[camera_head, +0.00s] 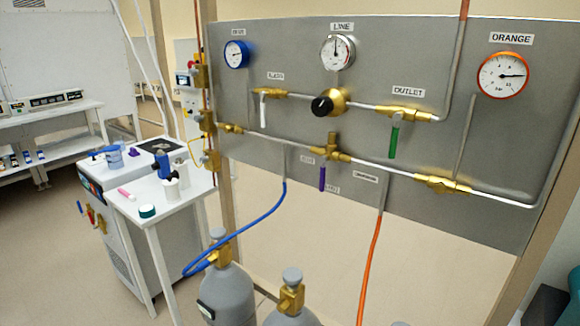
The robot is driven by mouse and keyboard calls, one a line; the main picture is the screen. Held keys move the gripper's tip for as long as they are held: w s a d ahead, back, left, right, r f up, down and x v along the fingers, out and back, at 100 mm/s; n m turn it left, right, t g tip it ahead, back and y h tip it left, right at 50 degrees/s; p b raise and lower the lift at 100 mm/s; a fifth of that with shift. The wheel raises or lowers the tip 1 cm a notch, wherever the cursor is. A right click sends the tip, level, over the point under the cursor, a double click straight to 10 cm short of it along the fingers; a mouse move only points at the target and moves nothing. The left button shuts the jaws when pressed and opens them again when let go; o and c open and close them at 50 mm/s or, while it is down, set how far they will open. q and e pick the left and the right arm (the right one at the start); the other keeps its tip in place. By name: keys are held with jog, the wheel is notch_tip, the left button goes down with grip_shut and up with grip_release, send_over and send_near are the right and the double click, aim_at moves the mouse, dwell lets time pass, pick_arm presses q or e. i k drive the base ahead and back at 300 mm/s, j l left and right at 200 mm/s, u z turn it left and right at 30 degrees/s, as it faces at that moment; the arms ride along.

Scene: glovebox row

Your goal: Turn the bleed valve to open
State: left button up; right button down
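A grey gas panel (460,140) carries several brass valves. A valve with a white lever (263,114) is at upper left, under a small label (275,77) that is too blurred to read surely. A valve with a purple lever (322,178) is on the lower pipe, with small blurred labels beside it. A valve with a green lever (394,141) is under the label OUTLET (408,91). All three levers hang down. I cannot tell by its label which one is the bleed valve. Neither of my grippers is in view.
A black knob (322,105) and several gauges, including an orange-rimmed one (502,75), are on the panel. Gas cylinders (228,291) stand below, with a blue hose (250,228) and an orange hose (370,268). A white cart (180,205) with small items is left. Floor is open at far left.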

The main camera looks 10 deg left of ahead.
aim_at(262, 95)
jog(key=i+l+u, duration=0.1)
jog(key=i+u, duration=0.2)
jog(key=i+l+u, duration=0.1)
jog(key=u, duration=0.2)
jog(key=i+j+z, duration=0.1)
jog(key=z, duration=0.9)
jog(key=i+j+z, duration=0.1)
jog(key=j+z, duration=0.3)
jog(key=j, duration=0.25)
jog(key=j+z, duration=0.35)
jog(key=j, duration=0.25)
jog(key=k+j+z, duration=0.1)
jog(key=j+z, duration=0.3)
jog(key=j, duration=0.25)
